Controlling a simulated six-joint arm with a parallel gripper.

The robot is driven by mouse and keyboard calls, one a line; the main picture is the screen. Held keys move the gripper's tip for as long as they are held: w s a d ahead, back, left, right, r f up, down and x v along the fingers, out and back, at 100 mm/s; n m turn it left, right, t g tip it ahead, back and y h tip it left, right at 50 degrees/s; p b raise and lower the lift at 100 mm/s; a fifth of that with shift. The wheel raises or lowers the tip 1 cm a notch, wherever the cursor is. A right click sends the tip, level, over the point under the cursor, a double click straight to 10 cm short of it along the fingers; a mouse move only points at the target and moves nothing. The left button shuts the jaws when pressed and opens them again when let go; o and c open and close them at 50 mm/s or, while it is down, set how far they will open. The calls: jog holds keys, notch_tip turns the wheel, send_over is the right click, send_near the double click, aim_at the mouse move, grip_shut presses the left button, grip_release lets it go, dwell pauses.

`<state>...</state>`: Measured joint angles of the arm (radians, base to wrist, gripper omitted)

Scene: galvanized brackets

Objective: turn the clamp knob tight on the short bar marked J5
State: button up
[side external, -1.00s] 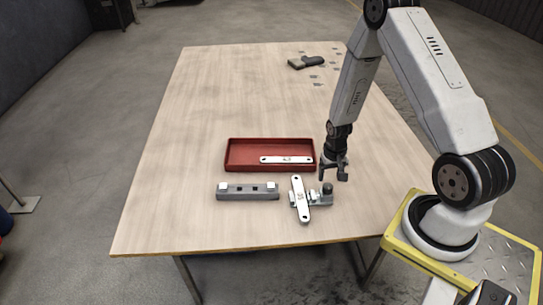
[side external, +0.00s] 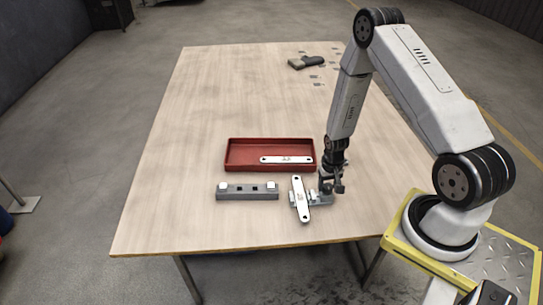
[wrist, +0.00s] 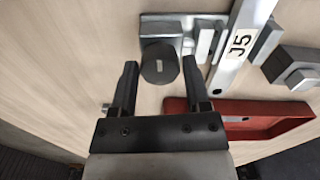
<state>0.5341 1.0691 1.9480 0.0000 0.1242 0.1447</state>
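My gripper (wrist: 159,68) is open, one finger on each side of the knob, with small gaps visible. In the side view my gripper (side external: 332,187) is down at the clamp and hides the knob; contact there cannot be told.
A red tray (side external: 229,155) behind holds another white bar (side external: 286,160). A grey block with bright square pieces (side external: 247,194) lies left of the J5 bar. A dark hand tool (side external: 306,62) and small flat pieces lie far back. The table's left side is clear.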

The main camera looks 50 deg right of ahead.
grip_shut()
jog(key=m, duration=0.8)
jog(key=shift+m, duration=0.4)
jog(key=m, duration=0.4)
jog(key=shift+m, duration=0.3)
jog(key=m, duration=0.4)
jog(key=shift+m, duration=0.3)
